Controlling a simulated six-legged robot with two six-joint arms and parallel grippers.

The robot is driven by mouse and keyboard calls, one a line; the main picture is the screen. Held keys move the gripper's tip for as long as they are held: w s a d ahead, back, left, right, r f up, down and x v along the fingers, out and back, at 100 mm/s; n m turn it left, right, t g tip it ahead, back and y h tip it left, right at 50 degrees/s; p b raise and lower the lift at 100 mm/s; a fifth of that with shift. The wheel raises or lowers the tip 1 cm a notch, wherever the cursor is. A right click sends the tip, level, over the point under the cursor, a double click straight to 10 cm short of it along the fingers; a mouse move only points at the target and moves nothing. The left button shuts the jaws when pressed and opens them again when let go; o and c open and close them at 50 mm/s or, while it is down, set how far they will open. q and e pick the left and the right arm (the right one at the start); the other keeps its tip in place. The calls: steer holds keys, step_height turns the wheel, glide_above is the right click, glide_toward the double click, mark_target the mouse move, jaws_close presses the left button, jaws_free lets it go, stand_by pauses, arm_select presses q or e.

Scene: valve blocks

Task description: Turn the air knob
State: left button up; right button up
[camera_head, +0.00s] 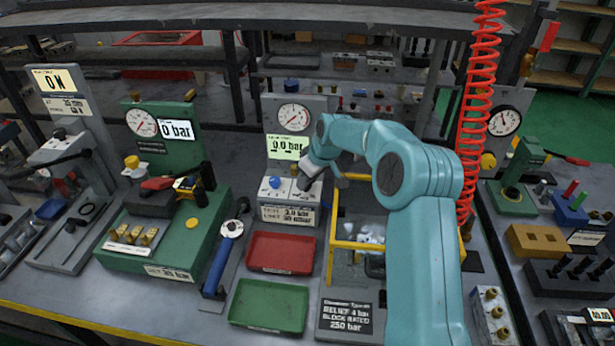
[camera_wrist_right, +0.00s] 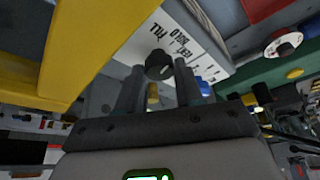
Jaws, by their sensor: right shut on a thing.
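A grey panel (camera_head: 284,114) with a round gauge and a lit display reading about 0.0 bar stands at the back middle. At its foot is a light block with a blue knob (camera_head: 276,183). My right gripper (camera_head: 306,184) reaches down onto the block, just right of the blue knob. In the right wrist view, a black knob (camera_wrist_right: 158,64) sits at the tips of my right gripper's fingers (camera_wrist_right: 160,82), which are shut on it. Printed position labels lie beside it. The blue knob (camera_wrist_right: 205,87) is also there, partly hidden by a finger. My left gripper is out of view.
A yellow frame (camera_head: 335,245) stands close right of the block; it also looms at left in the right wrist view (camera_wrist_right: 65,50). A red tray (camera_head: 281,253) and a green tray (camera_head: 268,305) lie in front. A red coiled hose (camera_head: 473,130) hangs at right.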

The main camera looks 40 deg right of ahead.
steer(key=n, duration=0.2)
steer(key=n+y, duration=0.1)
steer(key=n+y+p, duration=0.1)
steer(key=n, duration=0.1)
steer(key=shift+d+r+n+g, duration=0.1)
steer(key=shift+d+n+g, duration=0.15)
steer(key=shift+n+g, duration=0.05)
stand_by(0.4)
steer(key=o, duration=1)
steer(key=shift+o, duration=0.2)
steer(key=shift+d+r, duration=0.1)
steer(key=shift+r, duration=0.25)
steer(key=v, duration=1.5)
steer(key=shift+r+p, duration=0.25)
steer(key=shift+p, duration=0.05)
